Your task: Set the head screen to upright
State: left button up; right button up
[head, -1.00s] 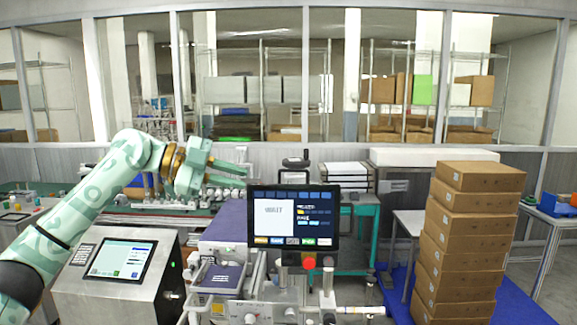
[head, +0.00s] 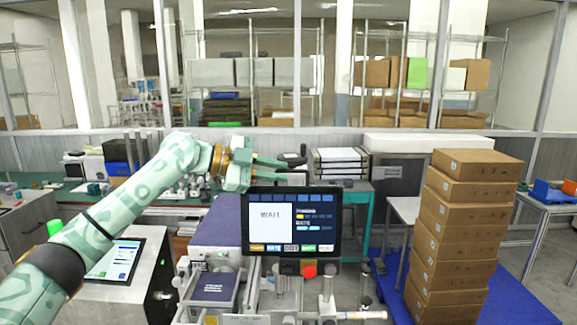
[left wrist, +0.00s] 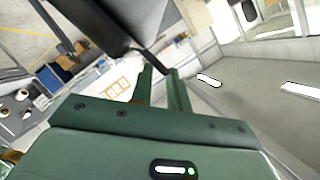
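The head screen (head: 291,224) is a black monitor reading "WAIT", with blue, yellow and green buttons, on a metal machine in the middle of the head view. It faces me and looks roughly upright; its exact tilt I cannot tell. My left gripper (head: 284,172) is just above the screen's top left edge, fingers pointing right. In the left wrist view, its two fingers (left wrist: 160,76) stand apart with a gap. A dark panel (left wrist: 95,22), probably the screen, and a thin dark bar lie close to the fingertips. Contact is unclear. My right gripper is out of view.
A red button (head: 309,271) sits below the screen. A steel box with a tablet panel (head: 114,261) stands at the left. Stacked cardboard boxes (head: 462,222) stand at the right on a blue mat. A teal cart (head: 357,215) is behind the screen.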

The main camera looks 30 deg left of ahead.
aim_at(288, 172)
pick_arm(q)
jog(key=x, duration=0.3)
jog(key=shift+w+d+p, duration=0.3)
jog(key=shift+s+a, duration=0.1)
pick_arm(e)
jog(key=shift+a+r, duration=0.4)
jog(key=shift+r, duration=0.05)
